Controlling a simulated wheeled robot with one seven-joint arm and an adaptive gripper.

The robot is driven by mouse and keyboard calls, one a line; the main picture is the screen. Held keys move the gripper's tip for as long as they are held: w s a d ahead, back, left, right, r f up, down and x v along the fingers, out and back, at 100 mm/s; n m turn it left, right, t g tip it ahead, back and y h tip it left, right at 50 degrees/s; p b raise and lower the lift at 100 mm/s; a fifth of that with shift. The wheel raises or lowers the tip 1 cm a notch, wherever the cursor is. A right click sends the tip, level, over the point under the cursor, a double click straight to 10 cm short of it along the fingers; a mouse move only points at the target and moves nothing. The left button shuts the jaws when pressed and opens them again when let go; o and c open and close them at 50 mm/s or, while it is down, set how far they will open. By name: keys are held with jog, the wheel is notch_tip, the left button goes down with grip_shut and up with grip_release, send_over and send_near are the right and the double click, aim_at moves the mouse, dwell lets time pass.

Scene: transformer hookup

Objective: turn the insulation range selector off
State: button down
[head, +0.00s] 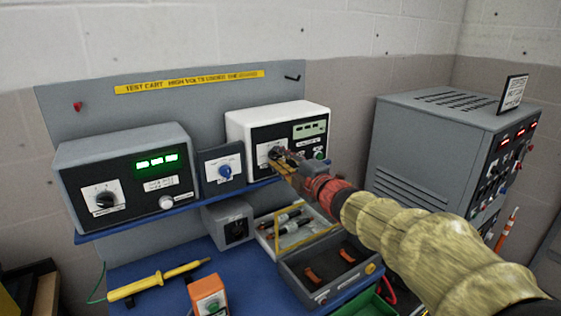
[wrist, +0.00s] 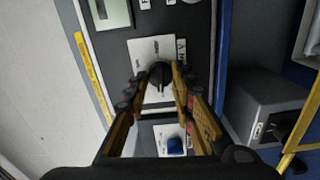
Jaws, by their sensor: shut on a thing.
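The insulation range selector is a black knob (wrist: 159,74) on a white label plate (wrist: 142,52), on the dark front of the white-cased instrument (head: 276,112). In the wrist view the knob sits between the two fingertips of my gripper (wrist: 156,76), which is shut on it. In the head view my gripper (head: 279,158) reaches the left part of this front and hides most of the knob. The knob's pointer and the label's small text are too small to read for its position.
A small box with a blue knob (head: 225,171) stands close on the left, beside a grey instrument with a green display (head: 156,161). Below lie an open case (head: 262,232), a grey tray (head: 318,298) and a yellow probe (head: 150,283). A large grey cabinet (head: 420,150) stands right.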

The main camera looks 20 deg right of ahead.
jog(key=shift+f+n, duration=0.2)
jog(key=shift+n, duration=0.4)
jog(key=c, duration=1.9)
grip_release()
jog(key=o, duration=0.4)
jog(key=shift+r, duration=0.1)
jog(key=shift+s, duration=0.1)
jog(key=v, duration=1.2)
jog(key=shift+r, duration=0.1)
